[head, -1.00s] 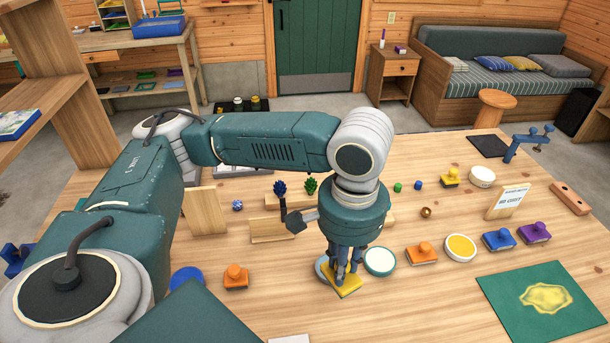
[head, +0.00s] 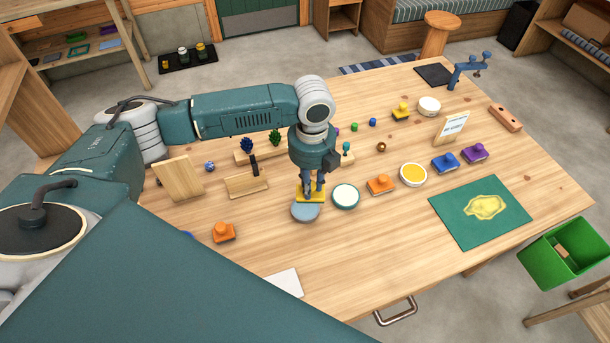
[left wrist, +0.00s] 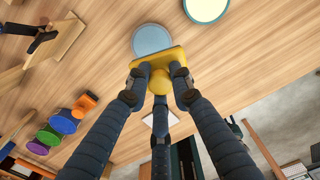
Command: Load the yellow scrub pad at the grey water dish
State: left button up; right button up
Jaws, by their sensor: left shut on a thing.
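My left gripper (head: 311,188) points down with its fingers closed around the knob of the yellow scrub pad (head: 311,198). In the left wrist view the pad (left wrist: 174,57) sits between the fingertips (left wrist: 158,82). The grey water dish (head: 305,214) is a round blue-grey disc on the table. In the head view the pad overlaps the dish's far side. In the left wrist view it covers one edge of the dish (left wrist: 152,38). I cannot tell whether pad and dish touch. My right gripper is not in view.
A white dish with a teal rim (head: 346,196) stands just right of the grey dish. Orange (head: 381,185), blue (head: 445,163) and purple (head: 474,153) pads and a yellow-filled dish (head: 413,174) lie farther right. A green mat (head: 480,212) has a yellow patch.

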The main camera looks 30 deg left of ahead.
pick_arm(q)
jog(key=m, duration=0.2)
jog(key=a+f+m+p, duration=0.1)
jog(key=shift+w+a, duration=0.1)
jog(key=shift+w, duration=0.15)
jog(key=shift+w+a+f+m, duration=0.1)
jog(key=shift+a+f+m, duration=0.3)
jog(key=shift+m, duration=0.5)
jog(key=shift+f, duration=0.1)
jog(key=shift+f+b, duration=0.8)
notch_tip(320, 180, down, 3)
jog(key=b, duration=0.4)
jog(key=shift+f, duration=0.2)
jog(key=shift+f+b, duration=0.5)
jog(key=shift+b, duration=0.05)
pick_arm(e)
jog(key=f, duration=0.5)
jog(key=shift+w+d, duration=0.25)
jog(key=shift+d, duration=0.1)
pick_arm(q)
jog(key=shift+r, duration=0.1)
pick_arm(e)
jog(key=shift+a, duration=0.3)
pick_arm(q)
jog(key=shift+f, duration=0.55)
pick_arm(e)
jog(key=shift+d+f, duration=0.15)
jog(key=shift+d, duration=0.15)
